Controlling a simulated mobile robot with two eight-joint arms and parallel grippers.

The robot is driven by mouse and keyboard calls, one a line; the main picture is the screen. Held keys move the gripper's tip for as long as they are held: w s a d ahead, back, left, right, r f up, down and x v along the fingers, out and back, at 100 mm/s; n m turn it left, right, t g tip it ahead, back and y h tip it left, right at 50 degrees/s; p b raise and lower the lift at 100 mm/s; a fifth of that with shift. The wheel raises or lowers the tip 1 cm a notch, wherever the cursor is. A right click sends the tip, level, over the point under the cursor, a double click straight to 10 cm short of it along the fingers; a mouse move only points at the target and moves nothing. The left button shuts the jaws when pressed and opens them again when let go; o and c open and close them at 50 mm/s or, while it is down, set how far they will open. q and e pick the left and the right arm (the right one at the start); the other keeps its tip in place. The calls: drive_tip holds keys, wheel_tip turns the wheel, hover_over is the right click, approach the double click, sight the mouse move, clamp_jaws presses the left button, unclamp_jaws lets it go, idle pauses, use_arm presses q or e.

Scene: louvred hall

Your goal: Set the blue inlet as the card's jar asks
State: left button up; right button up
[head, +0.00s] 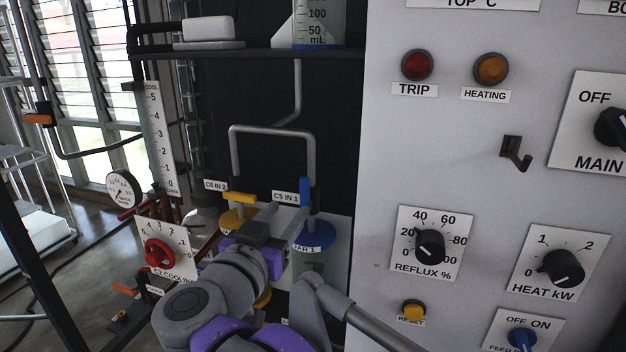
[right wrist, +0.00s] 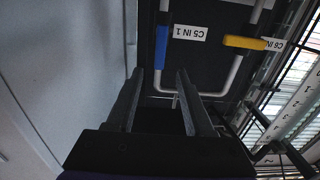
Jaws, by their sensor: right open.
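The blue inlet handle (head: 305,193) stands upright beside the label CS IN 1 (head: 286,198). In the right wrist view the blue handle (right wrist: 161,47) runs in line with its grey pipe. My right gripper (head: 276,212) is open just left of and below the handle in the head view. In the wrist view the gripper's fingertips (right wrist: 160,72) frame the handle's near end, with nothing visibly held. A blue-lidded jar marked JAR 1 (head: 310,247) sits below, partly hidden by my arm. I see no card. My left gripper is out of view.
A yellow handle (head: 239,197) labelled C6 IN 2 lies sideways close to the left. The grey control panel (head: 385,150) with knobs and a hook (head: 516,153) stands close on the right. A dark shelf (head: 250,53) crosses above. A red cooling knob (head: 159,253) is at left.

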sight(304, 190)
drive_tip(key=x, duration=0.7)
drive_tip(key=shift+w+d, duration=0.1)
drive_tip(key=shift+w, duration=0.25)
drive_tip(key=shift+w, duration=0.1)
drive_tip(key=shift+x, duration=0.75)
clamp_jaws()
idle(0.8)
